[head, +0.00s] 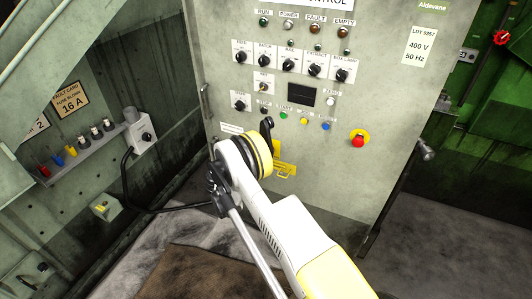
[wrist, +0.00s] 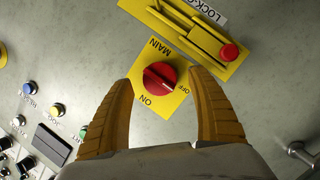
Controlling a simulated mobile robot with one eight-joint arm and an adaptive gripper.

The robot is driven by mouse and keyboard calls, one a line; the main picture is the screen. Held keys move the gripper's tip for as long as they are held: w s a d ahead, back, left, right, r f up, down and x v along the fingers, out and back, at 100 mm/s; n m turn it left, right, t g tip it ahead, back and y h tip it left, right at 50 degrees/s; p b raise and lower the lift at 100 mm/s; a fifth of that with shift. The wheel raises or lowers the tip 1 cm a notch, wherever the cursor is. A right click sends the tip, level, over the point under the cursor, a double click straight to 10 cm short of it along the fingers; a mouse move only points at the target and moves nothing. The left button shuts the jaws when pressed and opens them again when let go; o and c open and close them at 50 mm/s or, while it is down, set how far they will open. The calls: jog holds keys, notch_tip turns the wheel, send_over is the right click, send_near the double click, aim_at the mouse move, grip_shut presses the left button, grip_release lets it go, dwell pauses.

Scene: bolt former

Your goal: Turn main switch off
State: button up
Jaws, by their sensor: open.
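The main switch (wrist: 159,77) is a red round knob on a yellow plate (wrist: 176,102) lettered MAIN, ON and OFF, in the middle of the wrist view. A pale mark on the knob lies on its right side, near the OFF lettering; its exact setting is hard to tell. My gripper (wrist: 160,80) is open, with one orange-brown finger on each side of the knob in the picture. I see no clear contact with the knob, and the depth gap is unclear. In the head view my arm hides the switch.
A yellow lock-off bracket with a red button (wrist: 230,52) sits beside the switch plate. The grey control panel (head: 390,110) carries selector knobs, lamps and a red emergency stop (head: 358,141). Coloured push buttons (wrist: 57,108) lie left of my fingers in the wrist view.

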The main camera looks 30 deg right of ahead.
jog(key=v, duration=0.9)
jog(key=shift+a, duration=0.2)
jog(key=shift+s, duration=0.1)
